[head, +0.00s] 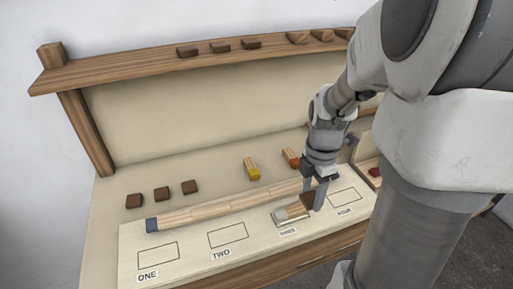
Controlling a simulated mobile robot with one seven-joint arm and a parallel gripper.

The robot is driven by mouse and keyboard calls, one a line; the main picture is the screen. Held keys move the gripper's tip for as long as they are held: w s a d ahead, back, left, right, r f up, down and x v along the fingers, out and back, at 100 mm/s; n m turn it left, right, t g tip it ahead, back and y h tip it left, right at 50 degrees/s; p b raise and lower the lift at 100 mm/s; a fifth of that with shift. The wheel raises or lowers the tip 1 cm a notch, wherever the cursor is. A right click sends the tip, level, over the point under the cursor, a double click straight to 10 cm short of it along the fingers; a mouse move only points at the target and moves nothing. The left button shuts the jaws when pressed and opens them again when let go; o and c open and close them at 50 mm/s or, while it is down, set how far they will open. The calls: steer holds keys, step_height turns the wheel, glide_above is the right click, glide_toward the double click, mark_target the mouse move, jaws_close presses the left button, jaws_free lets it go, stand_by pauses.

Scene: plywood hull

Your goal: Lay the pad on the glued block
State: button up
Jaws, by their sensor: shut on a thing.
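My gripper (315,197) points down over the right half of the board and is shut on a dark brown pad (307,202). The pad is tilted and partly hidden by the fingers. Just below and left of it, a light wood block with a whitish end (283,213) lies in the third outlined box, whose label is too small to read surely. The pad is close above or against the block's right part; I cannot tell whether they touch. Glue is not clearly visible.
Dark brown squares (162,194) lie at the back left. A yellow-ended block (252,169) and an orange-ended block (291,158) stand behind a long blue-ended wooden strip (205,213). Boxes ONE (158,254) and TWO (228,235) are empty. A shelf (150,70) carries several brown pieces.

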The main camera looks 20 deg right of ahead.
glide_above(291, 210)
step_height(291, 210, down, 3)
steer(key=shift+r, duration=0.1)
steer(key=shift+f+b, duration=0.6)
steer(key=shift+f, duration=1.45)
steer(key=shift+f, duration=0.1)
steer(key=o, duration=1.3)
step_height(291, 210, up, 12)
steer(key=shift+r+p, duration=0.15)
steer(key=shift+p, duration=0.95)
